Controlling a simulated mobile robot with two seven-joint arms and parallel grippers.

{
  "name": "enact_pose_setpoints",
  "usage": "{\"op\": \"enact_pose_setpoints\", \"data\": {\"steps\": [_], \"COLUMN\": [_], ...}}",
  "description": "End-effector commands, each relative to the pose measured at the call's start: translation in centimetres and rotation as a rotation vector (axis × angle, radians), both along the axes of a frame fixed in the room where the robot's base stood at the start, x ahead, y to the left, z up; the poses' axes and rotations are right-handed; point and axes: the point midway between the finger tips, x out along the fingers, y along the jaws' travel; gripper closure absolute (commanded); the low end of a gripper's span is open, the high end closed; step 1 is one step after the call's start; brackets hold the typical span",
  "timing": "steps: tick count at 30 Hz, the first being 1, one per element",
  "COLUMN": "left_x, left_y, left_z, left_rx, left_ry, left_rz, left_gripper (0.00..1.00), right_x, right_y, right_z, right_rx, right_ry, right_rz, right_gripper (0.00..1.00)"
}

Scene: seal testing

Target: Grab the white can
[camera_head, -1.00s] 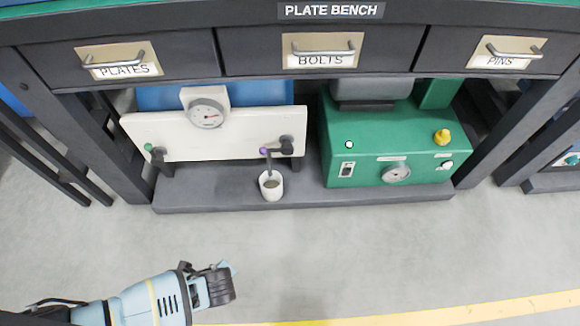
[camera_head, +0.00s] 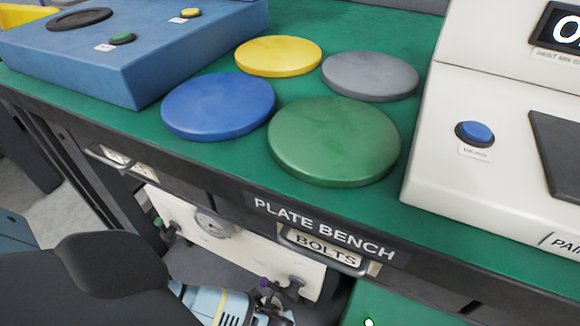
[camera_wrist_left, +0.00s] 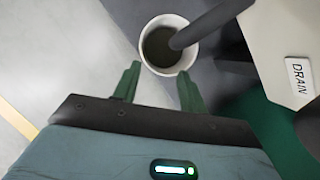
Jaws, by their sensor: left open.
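The white can (camera_wrist_left: 162,72) shows in the left wrist view, upright, seen from above, with dark contents. A grey spout reaches over its mouth from the upper right. My left gripper (camera_wrist_left: 158,77) is open, its two green fingers pointing at the can's near side, one towards each side of it. I cannot tell whether the fingers touch it. In the head view my left gripper (camera_head: 268,306) is low under the bench front, partly cut off by the bottom edge. The can is hidden there. My right gripper is not in view.
The white panel with a DRAIN label (camera_wrist_left: 300,81) is close on the right in the wrist view. In the head view, the green bench top (camera_head: 225,165) overhangs the arm, bearing several coloured discs. The BOLTS drawer (camera_head: 325,250) is just above the gripper.

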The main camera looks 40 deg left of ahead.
Motion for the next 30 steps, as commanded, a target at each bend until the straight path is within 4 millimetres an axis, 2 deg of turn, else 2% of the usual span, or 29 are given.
{"op": "enact_pose_setpoints", "data": {"steps": [1, 5, 9, 12, 20, 30], "left_x": [-0.1, 0.0, 0.2, 0.4, 0.6, 1.5], "left_y": [0.0, 0.1, 0.5, 0.8, 1.0, 2.4], "left_z": [0.0, -0.3, -1.6, -2.5, -3.0, -7.1], "left_rx": [0.001, 0.001, 0.002, 0.002, 0.001, 0.002], "left_ry": [0.001, 0.002, 0.003, 0.003, 0.002, 0.002], "left_rz": [-0.001, 0.0, 0.001, 0.0, 0.001, 0.001], "left_gripper": [0.51, 0.34, 0.15, 0.05, 0.05, 0.05], "right_x": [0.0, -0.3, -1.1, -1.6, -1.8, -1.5], "right_y": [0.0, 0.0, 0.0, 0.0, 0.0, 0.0], "right_z": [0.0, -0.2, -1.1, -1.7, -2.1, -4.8], "right_rx": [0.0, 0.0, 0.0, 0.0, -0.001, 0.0], "right_ry": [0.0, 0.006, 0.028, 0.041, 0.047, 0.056], "right_rz": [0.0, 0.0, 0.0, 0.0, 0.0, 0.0], "right_gripper": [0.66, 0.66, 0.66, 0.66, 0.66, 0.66]}}
